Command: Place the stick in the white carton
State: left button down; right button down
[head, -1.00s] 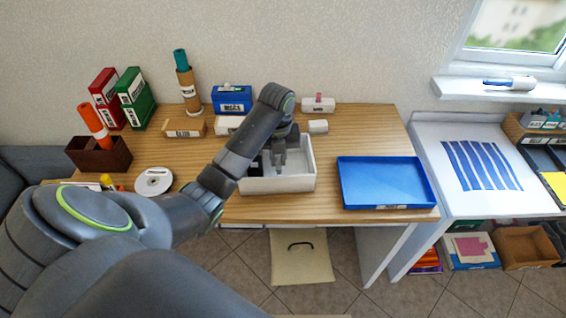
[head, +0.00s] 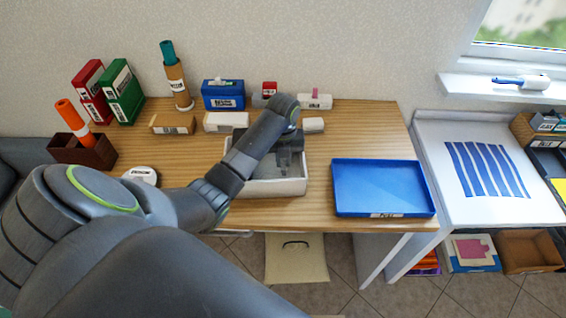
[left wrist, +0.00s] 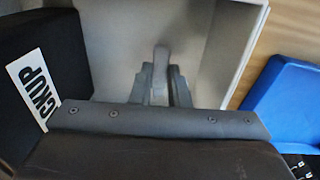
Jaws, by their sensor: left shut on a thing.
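The white carton (head: 282,188) stands on the wooden desk, open at the top. Its pale inside and rim (left wrist: 238,60) fill much of the left wrist view. My left gripper (head: 290,165) points down over the carton, towards its right half. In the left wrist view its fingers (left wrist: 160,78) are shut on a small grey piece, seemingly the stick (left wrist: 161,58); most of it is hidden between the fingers. I cannot tell whether it touches the carton floor. A black box with a "BACKUP"-like label (left wrist: 45,75) is at the carton's left side. My right gripper is not in view.
An empty blue tray (head: 382,186) lies right of the carton. Behind stand a blue box (head: 223,95), small white boxes (head: 225,121) and a cardboard tube (head: 180,92). Red (head: 90,85) and green binders (head: 122,92) and a brown box (head: 85,152) are at left.

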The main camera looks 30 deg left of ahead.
pick_arm(q)
jog(key=shift+f, duration=1.15)
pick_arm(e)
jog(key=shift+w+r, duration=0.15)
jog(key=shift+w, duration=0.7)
pick_arm(q)
jog(key=shift+f, duration=0.1)
jog(key=c, duration=1.4)
grip_release()
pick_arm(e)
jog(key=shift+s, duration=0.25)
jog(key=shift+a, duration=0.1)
